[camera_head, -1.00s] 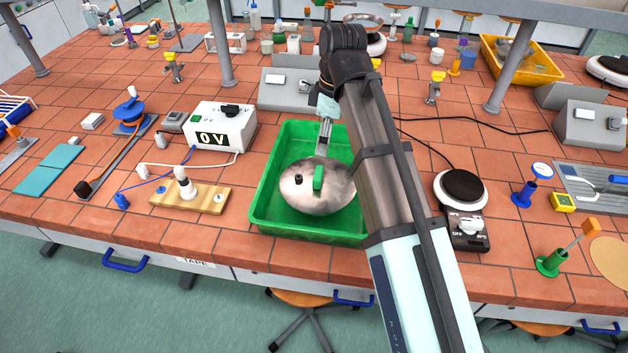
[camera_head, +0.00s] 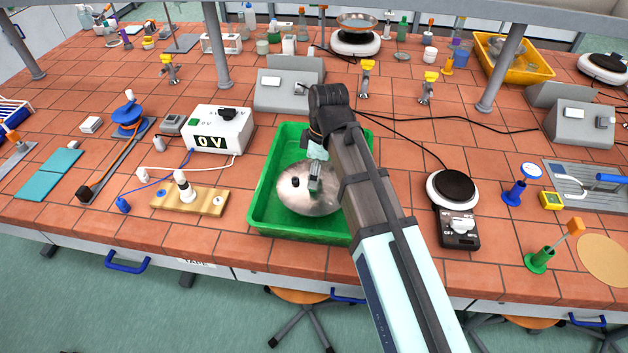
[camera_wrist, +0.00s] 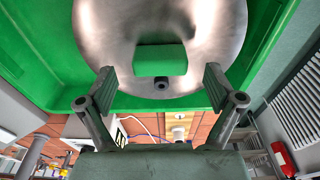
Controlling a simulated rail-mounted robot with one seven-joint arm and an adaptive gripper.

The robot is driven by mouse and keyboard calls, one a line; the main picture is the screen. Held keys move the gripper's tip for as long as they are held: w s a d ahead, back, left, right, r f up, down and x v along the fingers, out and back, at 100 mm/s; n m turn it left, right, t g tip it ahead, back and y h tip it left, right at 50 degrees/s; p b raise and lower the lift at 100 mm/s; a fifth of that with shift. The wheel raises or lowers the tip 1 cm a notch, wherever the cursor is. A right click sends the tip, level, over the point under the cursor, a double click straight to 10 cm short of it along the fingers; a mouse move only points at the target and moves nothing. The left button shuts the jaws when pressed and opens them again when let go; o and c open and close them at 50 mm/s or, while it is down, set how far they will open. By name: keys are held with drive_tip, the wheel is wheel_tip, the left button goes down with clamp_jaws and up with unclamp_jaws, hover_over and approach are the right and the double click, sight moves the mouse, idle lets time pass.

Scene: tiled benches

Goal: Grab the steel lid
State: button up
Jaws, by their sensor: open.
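The round steel lid (camera_head: 290,188) lies in the green tray (camera_head: 257,215). It fills the top of the wrist view (camera_wrist: 105,35). A green block-shaped grip (camera_wrist: 160,60) is on the lid, with a small dark knob (camera_wrist: 161,83) beside it. My gripper (camera_head: 313,186) is over the right part of the lid in the head view. It is open, with one finger to each side of the green grip in the wrist view (camera_wrist: 158,76). I cannot tell whether the fingers touch it. In the head view, my gripper hides the grip and my arm covers the tray's right side.
A voltage box (camera_head: 218,132) and a wooden lamp board (camera_head: 190,199) stand to the left. A hot plate (camera_head: 455,190) stands to the right, and a grey sloped box (camera_head: 287,88) stands behind the tray.

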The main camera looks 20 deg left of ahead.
drive_tip(key=shift+a+f, duration=0.1)
drive_tip(key=shift+f, duration=1.2)
drive_tip(key=c, duration=1.3)
